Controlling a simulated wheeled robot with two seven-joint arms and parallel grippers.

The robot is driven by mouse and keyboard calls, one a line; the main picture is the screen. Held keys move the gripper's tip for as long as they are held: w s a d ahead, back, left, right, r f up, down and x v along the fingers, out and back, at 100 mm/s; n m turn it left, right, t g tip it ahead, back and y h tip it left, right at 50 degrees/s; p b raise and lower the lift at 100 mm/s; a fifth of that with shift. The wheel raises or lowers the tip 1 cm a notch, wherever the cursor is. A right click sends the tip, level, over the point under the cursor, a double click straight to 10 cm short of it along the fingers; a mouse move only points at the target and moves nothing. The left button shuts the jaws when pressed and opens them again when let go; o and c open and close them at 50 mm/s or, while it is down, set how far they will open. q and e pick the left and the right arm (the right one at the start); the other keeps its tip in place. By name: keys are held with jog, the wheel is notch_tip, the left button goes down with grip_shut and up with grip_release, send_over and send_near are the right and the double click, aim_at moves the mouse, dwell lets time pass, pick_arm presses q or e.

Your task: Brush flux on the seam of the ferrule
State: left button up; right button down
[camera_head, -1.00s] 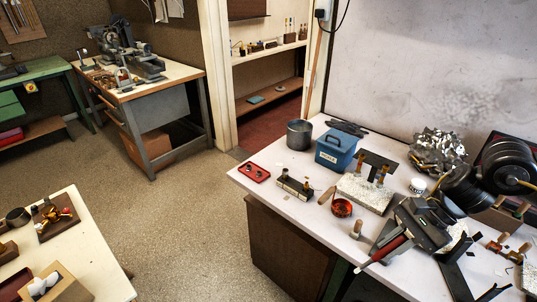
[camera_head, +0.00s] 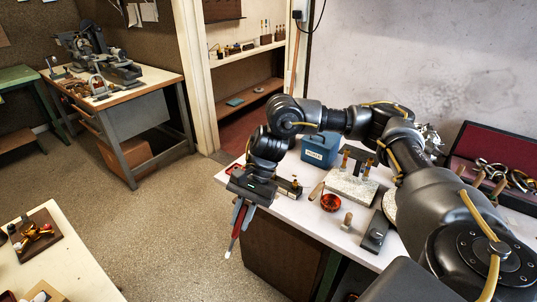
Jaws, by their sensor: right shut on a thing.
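My right gripper (camera_head: 243,206) hangs past the left end of the white bench, jaws down. It is shut on a slim red-handled tool, which looks like the brush (camera_head: 236,233). The brush points down and slightly left, with a pale tip, clear of any surface. On the bench, a speckled pale block (camera_head: 350,188) carries a dark stand with small brass-coloured pieces (camera_head: 345,159); I cannot tell whether one is the ferrule, and no seam is visible. An amber-red dish (camera_head: 330,202) sits in front of the block; its contents are unclear. My left gripper is out of view.
A wooden-topped peg (camera_head: 347,221) and a dark flat tool (camera_head: 375,232) lie near the bench's front. A red-lined case (camera_head: 490,160) is at right. Another table (camera_head: 75,262) is at lower left, with open floor between.

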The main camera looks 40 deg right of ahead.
jog(key=w+d+m+t+h+p, duration=0.1)
jog(key=w+d+m+t+h, duration=0.2)
jog(key=d, duration=0.5)
jog(key=w+d+r+m+t+h+p, duration=0.15)
jog(key=w+d+m, duration=0.3)
jog(key=d, duration=0.45)
jog(key=w+d+m+t+h, duration=0.2)
jog(key=w+d+m+t, duration=0.15)
jog(key=d, duration=0.45)
notch_tip(320, 180, down, 6)
jog(key=w+d+b, duration=0.1)
jog(key=w+b, duration=0.1)
jog(key=b, duration=0.2)
jog(key=shift+w+d+b, duration=0.2)
jog(key=shift+w+b, duration=0.2)
jog(key=shift+f, duration=0.25)
jog(key=shift+w+d+f+b, duration=0.15)
jog(key=shift+f+b, duration=0.25)
jog(key=shift+b, duration=0.3)
notch_tip(320, 180, up, 7)
jog(key=s+a+p, duration=0.1)
jog(key=s+p, duration=0.1)
jog(key=p, duration=0.3)
jog(key=shift+p, duration=0.4)
